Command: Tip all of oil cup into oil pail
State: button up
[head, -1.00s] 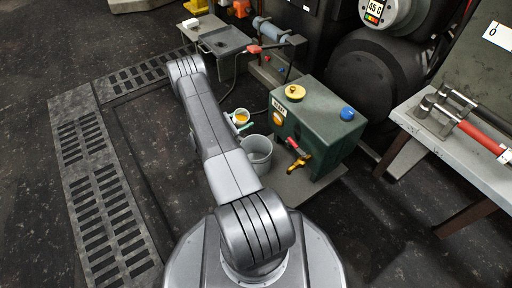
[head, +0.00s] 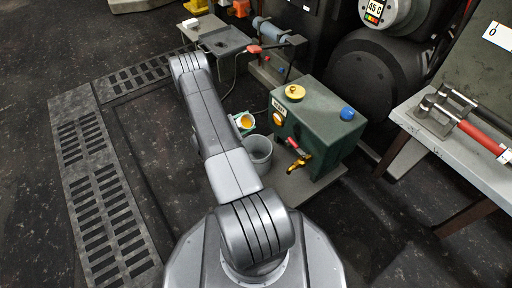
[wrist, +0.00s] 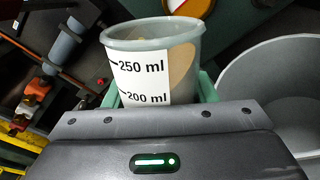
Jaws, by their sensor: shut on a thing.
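The oil cup (wrist: 140,62) is a translucent grey cup with 250 ml and 200 ml marks. My gripper (wrist: 160,92) is shut on it, with a green finger on each side. In the head view the cup (head: 244,119) shows yellow oil inside and is held just behind the oil pail, partly hidden by my arm. The cup looks tilted; in the wrist view a tan oil patch shows through its right wall, on the pail side. The oil pail (head: 258,157) is an open grey bucket on the floor plate; it also shows at the right of the wrist view (wrist: 240,85).
A green tank (head: 335,150) with yellow and blue caps and a brass tap stands right of the pail. A small grey table (head: 222,40) stands behind. A bench (head: 420,122) with red-handled tools is at the right. Open floor and grates lie left.

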jog(key=shift+f+m, duration=0.3)
jog(key=shift+m, duration=0.5)
jog(key=shift+w+f+m+y+p, duration=0.1)
jog(key=shift+f+m+y+p, duration=0.15)
jog(key=shift+m, duration=0.5)
jog(key=shift+f+m+y+p, duration=0.1)
jog(key=shift+f+m+y, duration=0.2)
jog(key=shift+m, duration=0.45)
dwell(1.1)
jog(key=shift+r+m+t+p, duration=0.3)
jog(key=shift+r+m+p, duration=0.2)
jog(key=shift+m+p, duration=0.35)
dwell(0.5)
jog(key=shift+s+d+f+m+p, duration=0.35)
jog(key=shift+s+m+p, duration=0.25)
jog(key=shift+p, duration=0.25)
dwell(0.7)
jog(key=shift+d+r+m, duration=0.15)
jog(key=shift+r+m, duration=0.3)
jog(key=shift+m, duration=0.4)
dwell(0.7)
